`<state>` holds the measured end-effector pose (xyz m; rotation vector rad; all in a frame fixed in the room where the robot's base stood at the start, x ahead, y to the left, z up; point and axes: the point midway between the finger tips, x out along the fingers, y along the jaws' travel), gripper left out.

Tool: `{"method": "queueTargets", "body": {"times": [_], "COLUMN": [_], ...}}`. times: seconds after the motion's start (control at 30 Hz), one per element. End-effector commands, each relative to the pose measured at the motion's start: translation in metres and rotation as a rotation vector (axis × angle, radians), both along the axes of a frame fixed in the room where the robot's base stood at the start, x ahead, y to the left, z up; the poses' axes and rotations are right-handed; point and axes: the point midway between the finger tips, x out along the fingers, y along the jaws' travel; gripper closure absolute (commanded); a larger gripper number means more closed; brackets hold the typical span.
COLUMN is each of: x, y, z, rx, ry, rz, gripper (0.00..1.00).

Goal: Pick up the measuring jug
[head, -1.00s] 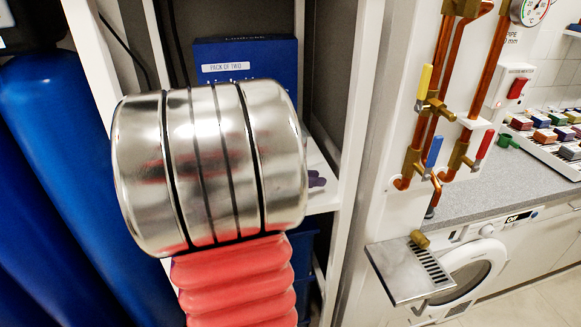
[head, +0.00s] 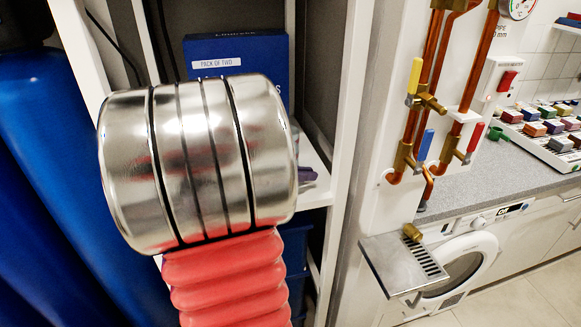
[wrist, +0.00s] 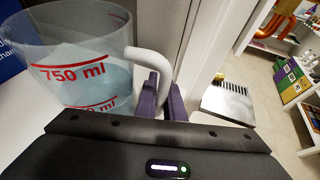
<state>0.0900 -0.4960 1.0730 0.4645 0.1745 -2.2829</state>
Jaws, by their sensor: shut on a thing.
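The measuring jug (wrist: 85,65) is a clear vessel with red marks, one reading 750 ml, and some pale blue liquid shows in it. It fills the left of the wrist view, with its white handle (wrist: 152,62) on its right side. My gripper (wrist: 163,103) has its purple fingers shut on the handle. The jug's base is hidden behind my gripper's dark body. In the head view my arm hides the jug, and only a bit of purple finger (head: 306,174) shows beside the shelf.
A blue box (head: 235,52) stands in the white shelf unit, whose upright (head: 345,110) is close on the right. A metal drip tray (head: 405,262) juts out below the copper pipes and coloured valve levers (head: 423,145). Blue cylinders (head: 55,170) stand at the left.

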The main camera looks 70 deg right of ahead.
Motion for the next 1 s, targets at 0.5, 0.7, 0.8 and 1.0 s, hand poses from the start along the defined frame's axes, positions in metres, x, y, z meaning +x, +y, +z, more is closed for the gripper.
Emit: {"method": "queueTargets", "body": {"times": [0.5,0.7,0.8,1.0], "x": [0.000,0.000,0.000,0.000], "y": [0.000,0.000,0.000,0.000], "z": [0.058,0.088,0.097,0.101], "rx": [-0.006,-0.004,-0.003,0.000], "ry": [-0.004,-0.002,-0.001,0.000], "rz": [-0.001,-0.001,-0.001,0.000], "gripper": [1.00,1.00,1.00,1.00]}}
